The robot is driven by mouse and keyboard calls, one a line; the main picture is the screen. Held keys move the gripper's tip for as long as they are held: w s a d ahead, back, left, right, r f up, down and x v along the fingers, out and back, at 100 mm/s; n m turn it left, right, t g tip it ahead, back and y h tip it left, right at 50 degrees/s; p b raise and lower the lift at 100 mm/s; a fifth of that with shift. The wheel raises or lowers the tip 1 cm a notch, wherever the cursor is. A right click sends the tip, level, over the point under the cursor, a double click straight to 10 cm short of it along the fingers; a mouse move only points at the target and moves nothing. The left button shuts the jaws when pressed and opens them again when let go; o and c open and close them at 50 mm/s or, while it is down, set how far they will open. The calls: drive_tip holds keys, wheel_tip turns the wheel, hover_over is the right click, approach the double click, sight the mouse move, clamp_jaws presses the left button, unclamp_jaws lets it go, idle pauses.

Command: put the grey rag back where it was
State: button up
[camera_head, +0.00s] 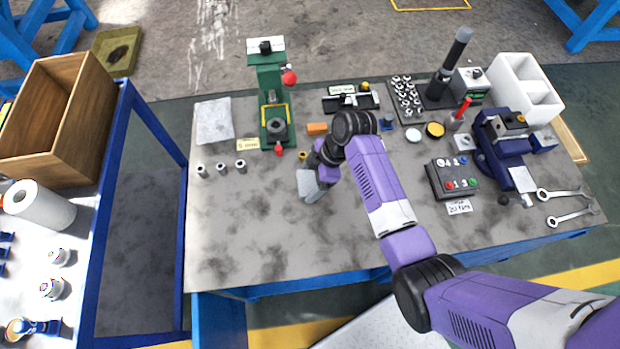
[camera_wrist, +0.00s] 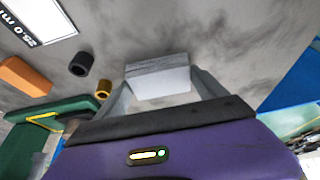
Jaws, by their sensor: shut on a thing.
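My gripper (camera_head: 308,188) is over the middle of the bench, left of centre. In the wrist view its two fingers (camera_wrist: 158,88) are shut on a pale grey, folded-looking block, which I take to be the grey rag (camera_wrist: 158,78). The rag's top face looks layered and darker than its front. In the head view it is small and partly merged with the fingers. I cannot tell whether it touches the bench. A flat pale grey sheet (camera_head: 214,121) lies at the bench's back left; I cannot tell whether it is cloth or paper.
A green press (camera_head: 272,95) stands behind my gripper, with an orange block (camera_head: 317,128) beside it. Several small dark cylinders (camera_head: 221,168) stand to the left. A black button box (camera_head: 452,180) and a blue vise (camera_head: 497,145) are to the right. The bench's front left (camera_head: 235,235) is clear.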

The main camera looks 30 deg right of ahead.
drive_tip(key=shift+f, duration=0.1)
drive_tip(key=o, duration=1.1)
drive_tip(key=v, duration=1.2)
drive_tip(key=shift+d, duration=0.1)
drive_tip(key=shift+s, duration=0.1)
